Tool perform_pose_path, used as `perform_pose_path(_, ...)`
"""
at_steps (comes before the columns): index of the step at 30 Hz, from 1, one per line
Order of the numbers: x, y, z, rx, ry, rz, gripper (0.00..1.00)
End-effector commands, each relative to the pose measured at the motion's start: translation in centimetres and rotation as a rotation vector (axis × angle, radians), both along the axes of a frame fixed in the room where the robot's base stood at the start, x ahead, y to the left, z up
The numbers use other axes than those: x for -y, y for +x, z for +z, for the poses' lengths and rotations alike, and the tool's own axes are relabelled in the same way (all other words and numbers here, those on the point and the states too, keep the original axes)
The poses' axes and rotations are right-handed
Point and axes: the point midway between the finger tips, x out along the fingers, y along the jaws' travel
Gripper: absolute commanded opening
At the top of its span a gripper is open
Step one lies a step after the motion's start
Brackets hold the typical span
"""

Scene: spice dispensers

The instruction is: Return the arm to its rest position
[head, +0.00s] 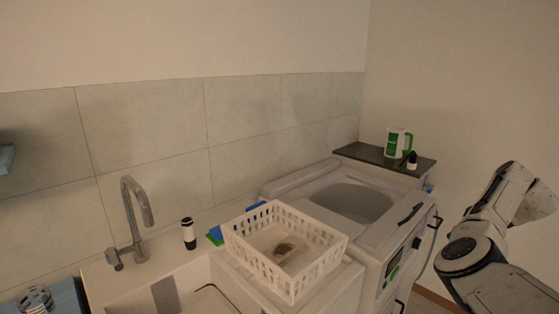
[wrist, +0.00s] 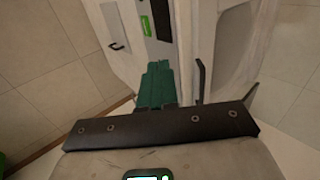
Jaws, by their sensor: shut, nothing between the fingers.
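My arm (head: 485,245) shows at the right edge in the head view, bent, beside the white appliance. My gripper is not clearly seen in the head view. In the wrist view my gripper (wrist: 158,82) has its green fingers together, with nothing between them. The fingers point toward the front of a white appliance (wrist: 122,22); I cannot tell the distance to it.
The counter holds a white basket (head: 325,256), a black-and-white dispenser (head: 188,234) and a tap (head: 140,205). A top-opening appliance (head: 290,185) stands behind the basket. A dark shelf (head: 370,153) bears a green-and-white container (head: 398,142) and a second dispenser (head: 411,161).

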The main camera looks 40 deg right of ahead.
Motion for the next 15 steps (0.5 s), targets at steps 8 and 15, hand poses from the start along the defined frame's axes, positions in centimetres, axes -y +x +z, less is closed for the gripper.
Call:
perform_pose_path(8,-2.2,-0.2,-3.9,-0.093,-0.027,0.021,0.0)
perform_pose_path(15,-6.0,-0.3,-8.6,-0.22,-0.085,0.081,0.0)
